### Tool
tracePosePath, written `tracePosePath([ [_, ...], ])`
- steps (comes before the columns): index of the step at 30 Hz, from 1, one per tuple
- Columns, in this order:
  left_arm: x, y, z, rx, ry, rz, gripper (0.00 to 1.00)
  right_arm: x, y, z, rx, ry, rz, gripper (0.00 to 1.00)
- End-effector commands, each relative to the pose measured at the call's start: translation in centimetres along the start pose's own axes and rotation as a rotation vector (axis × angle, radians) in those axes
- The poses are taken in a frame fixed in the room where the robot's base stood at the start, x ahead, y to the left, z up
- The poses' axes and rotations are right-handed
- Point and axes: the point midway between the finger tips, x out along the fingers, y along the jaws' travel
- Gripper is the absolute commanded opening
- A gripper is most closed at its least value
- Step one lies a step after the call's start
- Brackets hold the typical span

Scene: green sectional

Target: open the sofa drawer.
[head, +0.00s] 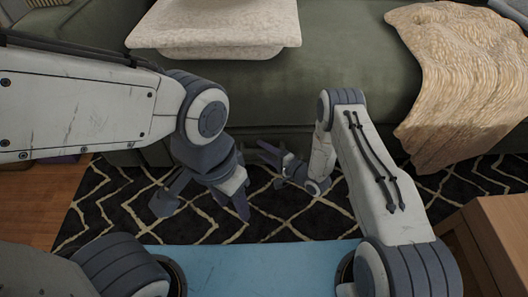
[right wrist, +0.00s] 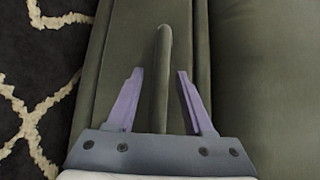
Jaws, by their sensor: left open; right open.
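The green sofa (head: 345,80) stands across the back of the head view. In the right wrist view, its green drawer front (right wrist: 118,35) runs lengthwise, with a long, rounded green handle (right wrist: 163,60) on it. My right gripper (head: 268,163) is low at the sofa's front. In the right wrist view its open fingers (right wrist: 160,75) lie on either side of the handle, with gaps visible on both sides. Whether they reach to the handle's depth I cannot tell. My left gripper (head: 202,205) is open and empty above the rug. The drawer looks closed.
A cream cushion (head: 220,25) and a beige throw blanket (head: 455,75) lie on the sofa. A black rug (head: 110,205) with cream lines covers the floor. A wooden table (head: 490,235) stands at the lower right, near my right arm.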

Motion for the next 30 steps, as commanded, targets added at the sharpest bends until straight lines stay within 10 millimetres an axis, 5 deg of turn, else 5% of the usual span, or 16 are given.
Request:
tracePosePath([
  [3,-0.04,0.00,-0.01,0.000,0.000,0.000,0.50,-0.01,-0.04,0.00,-0.001,0.000,0.000,0.52],
  [8,-0.04,0.00,-0.01,0.000,0.000,0.000,0.50,-0.02,-0.03,0.01,-0.001,0.000,0.000,0.00],
  [30,-0.03,0.00,0.00,0.000,0.000,0.000,0.50,-0.05,-0.01,0.02,-0.001,-0.001,0.000,0.00],
])
